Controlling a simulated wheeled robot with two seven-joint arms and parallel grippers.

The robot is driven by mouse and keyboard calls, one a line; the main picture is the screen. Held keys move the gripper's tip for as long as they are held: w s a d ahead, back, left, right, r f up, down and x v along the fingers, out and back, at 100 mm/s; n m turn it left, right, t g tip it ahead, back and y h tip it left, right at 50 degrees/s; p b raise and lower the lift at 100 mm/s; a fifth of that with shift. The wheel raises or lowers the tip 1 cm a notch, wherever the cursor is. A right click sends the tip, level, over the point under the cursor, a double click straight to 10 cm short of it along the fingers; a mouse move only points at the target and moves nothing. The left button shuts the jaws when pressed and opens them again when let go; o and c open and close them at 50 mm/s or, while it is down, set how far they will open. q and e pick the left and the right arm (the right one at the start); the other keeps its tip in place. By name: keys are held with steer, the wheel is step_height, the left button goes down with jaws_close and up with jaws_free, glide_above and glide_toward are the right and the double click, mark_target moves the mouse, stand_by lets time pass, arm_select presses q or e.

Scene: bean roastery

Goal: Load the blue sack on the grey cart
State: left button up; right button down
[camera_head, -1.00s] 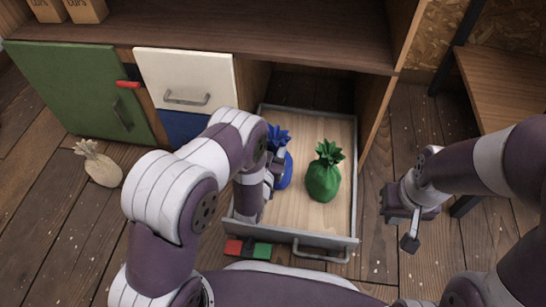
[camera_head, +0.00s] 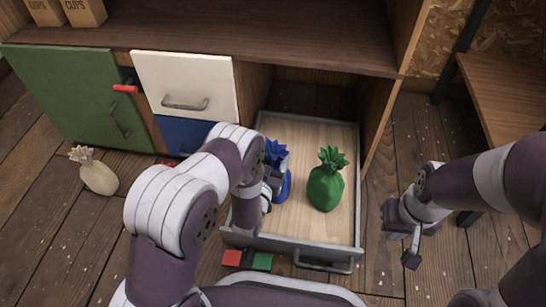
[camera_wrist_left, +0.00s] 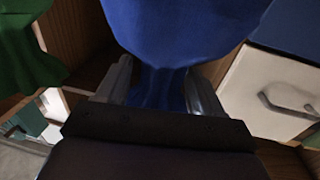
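The blue sack (camera_head: 284,187) is in the open grey-walled drawer (camera_head: 345,253), partly hidden by my left gripper (camera_head: 272,182). In the left wrist view, which looks upside down, the blue sack (camera_wrist_left: 185,25) fills the top middle. The fingers of my left gripper (camera_wrist_left: 160,88) lie against both sides of its narrow neck. I cannot tell whether the sack touches the drawer floor. My right gripper (camera_head: 402,235) hangs empty and open to the right of the drawer. I see no grey cart.
A green sack (camera_head: 326,182) stands in the drawer to the right of the blue one. A beige sack (camera_head: 97,176) is on the floor at left. A red and green block (camera_head: 262,261) lies before the drawer. A wooden bench (camera_head: 510,90) stands at right.

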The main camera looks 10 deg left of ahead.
arm_select(q)
steer(key=shift+r, duration=0.1)
steer(key=shift+s+r+p, duration=0.15)
steer(key=shift+s+p, duration=0.25)
steer(key=shift+p, duration=0.05)
steer(key=s+a+p, duration=0.1)
steer(key=s+p, duration=0.3)
steer(key=s, duration=0.7)
steer(key=shift+a, duration=0.3)
